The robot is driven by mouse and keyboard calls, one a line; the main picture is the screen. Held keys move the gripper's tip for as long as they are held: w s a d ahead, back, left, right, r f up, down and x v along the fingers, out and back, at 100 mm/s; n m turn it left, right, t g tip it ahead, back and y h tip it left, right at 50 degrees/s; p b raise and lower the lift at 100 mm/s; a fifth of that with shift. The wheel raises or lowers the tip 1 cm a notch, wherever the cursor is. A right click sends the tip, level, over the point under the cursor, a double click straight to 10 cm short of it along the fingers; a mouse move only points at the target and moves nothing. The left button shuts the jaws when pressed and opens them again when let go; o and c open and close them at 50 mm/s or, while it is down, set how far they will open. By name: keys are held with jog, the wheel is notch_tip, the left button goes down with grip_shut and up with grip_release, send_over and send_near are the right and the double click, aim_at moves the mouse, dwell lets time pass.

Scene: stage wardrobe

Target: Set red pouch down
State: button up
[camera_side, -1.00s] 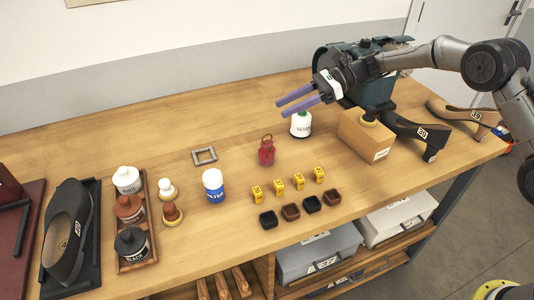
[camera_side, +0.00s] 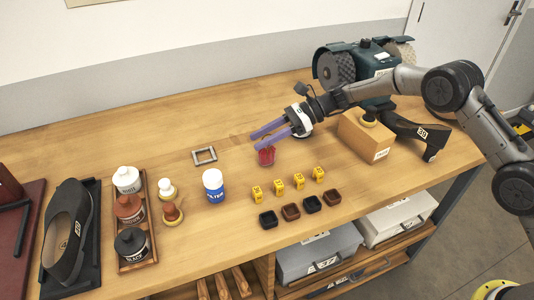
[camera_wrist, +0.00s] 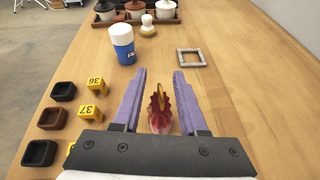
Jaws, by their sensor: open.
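The red pouch (camera_side: 266,157) stands upright on the wooden bench, its top partly hidden behind my fingers in the side view. In the wrist view the pouch (camera_wrist: 160,112) shows between my two purple fingers, with its yellowish loop on top. My gripper (camera_side: 256,141) is open, its fingers level with the upper part of the pouch. In the wrist view my gripper (camera_wrist: 160,76) has a clear gap on either side of the pouch, and neither finger visibly touches it.
A grey square frame (camera_side: 204,156) and a white-and-blue bottle (camera_side: 213,186) stand to the left. Yellow number blocks (camera_side: 279,187) and small dark trays (camera_side: 291,211) lie in front. A wooden block (camera_side: 364,136) is at right. Bench around the frame is clear.

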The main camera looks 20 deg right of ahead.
grip_shut()
dwell(1.4)
